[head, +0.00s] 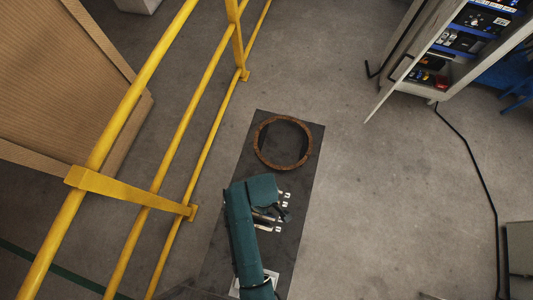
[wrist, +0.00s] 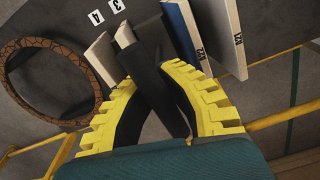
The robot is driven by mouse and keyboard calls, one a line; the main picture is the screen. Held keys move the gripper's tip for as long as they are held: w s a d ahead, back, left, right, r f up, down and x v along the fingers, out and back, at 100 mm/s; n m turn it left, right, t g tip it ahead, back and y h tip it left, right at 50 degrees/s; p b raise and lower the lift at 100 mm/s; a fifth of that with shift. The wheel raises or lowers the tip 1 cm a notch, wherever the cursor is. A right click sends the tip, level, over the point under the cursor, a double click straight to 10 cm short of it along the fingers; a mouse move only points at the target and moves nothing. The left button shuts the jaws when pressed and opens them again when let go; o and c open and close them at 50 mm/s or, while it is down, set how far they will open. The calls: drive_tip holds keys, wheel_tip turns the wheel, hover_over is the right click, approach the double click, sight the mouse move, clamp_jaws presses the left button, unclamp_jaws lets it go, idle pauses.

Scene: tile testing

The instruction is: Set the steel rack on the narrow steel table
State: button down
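A long, dark, narrow tabletop (head: 303,165) runs under my arm in the head view. I take it for the narrow steel table. My gripper (wrist: 150,73) has yellow fingers curving in on both sides of a dark upright slab (wrist: 153,88). It appears shut on that slab, though contact is partly hidden. Pale-edged tiles stand beside it, one (wrist: 101,52) to the left and a blue-faced one (wrist: 183,28) to the right. Labels 4 and 3 show near their ends. In the head view, my arm covers most of this group. The rack's frame cannot be told apart.
A rusty brown ring (head: 259,148) lies on the far part of the tabletop and also shows at left in the wrist view (wrist: 90,82). Yellow railings (head: 196,158) run along the left. An open cabinet (head: 447,60) stands at the upper right. Open floor lies right of the table.

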drive_tip(key=f, duration=0.2)
drive_tip(key=f+b, duration=0.1)
drive_tip(key=f, duration=0.2)
drive_tip(key=shift+w+f, duration=0.2)
drive_tip(key=shift+f, duration=0.05)
drive_tip(key=c, duration=1.7)
unclamp_jaws()
drive_tip(key=shift+s+f, duration=0.1)
drive_tip(key=shift+s, duration=0.05)
drive_tip(key=shift+c, duration=0.2)
drive_tip(key=o, duration=0.5)
